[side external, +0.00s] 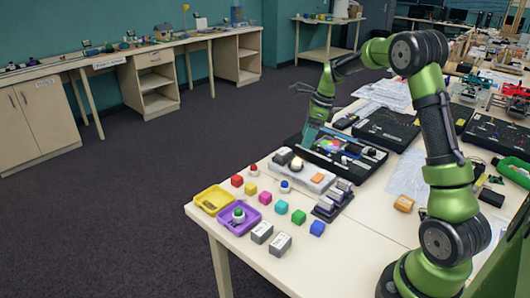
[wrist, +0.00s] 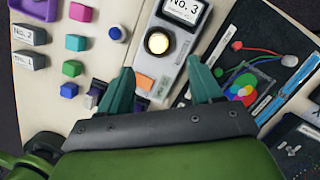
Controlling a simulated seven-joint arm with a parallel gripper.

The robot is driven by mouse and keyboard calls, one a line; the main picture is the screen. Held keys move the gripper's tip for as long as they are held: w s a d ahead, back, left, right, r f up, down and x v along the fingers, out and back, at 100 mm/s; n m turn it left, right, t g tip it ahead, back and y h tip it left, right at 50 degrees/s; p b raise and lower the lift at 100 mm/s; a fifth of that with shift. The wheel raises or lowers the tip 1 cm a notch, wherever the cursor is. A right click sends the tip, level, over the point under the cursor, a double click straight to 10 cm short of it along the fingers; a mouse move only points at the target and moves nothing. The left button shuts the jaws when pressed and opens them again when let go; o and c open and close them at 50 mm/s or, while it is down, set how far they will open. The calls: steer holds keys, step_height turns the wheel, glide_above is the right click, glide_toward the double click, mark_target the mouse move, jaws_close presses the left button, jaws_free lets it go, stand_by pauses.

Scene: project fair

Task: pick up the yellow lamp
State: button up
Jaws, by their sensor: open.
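The yellow lamp (wrist: 158,42) is a glowing round dome with a dark rim in the wrist view. It sits on a light grey panel (wrist: 172,72), beside a block labelled No. 3 (wrist: 185,12). In the side external view the lamp (side external: 297,164) shows as a small bright dome near the table's middle. My gripper (wrist: 160,64) is open and empty. In the wrist view its two teal fingers are wide apart, with the lamp beyond the tips and between their lines. In the side external view my gripper (side external: 309,143) is above the table, near the lamp and apart from it.
A black board with coloured discs (side external: 330,147) lies close beside the panel. Several coloured cubes (side external: 282,207), a purple tray (side external: 232,228), a yellow tray (side external: 207,197) and grey labelled blocks (side external: 280,244) stand toward the front. An orange piece (wrist: 144,81) lies on the panel.

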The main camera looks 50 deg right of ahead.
mark_target(298, 159)
steer(key=x, duration=0.8)
steer(key=shift+w+a+f, duration=0.1)
steer(key=shift+a+f, duration=0.15)
steer(key=shift+f, duration=0.1)
steer(key=shift+c, duration=0.5)
steer(key=c, duration=1.1)
jaws_close()
steer(key=shift+r, duration=0.15)
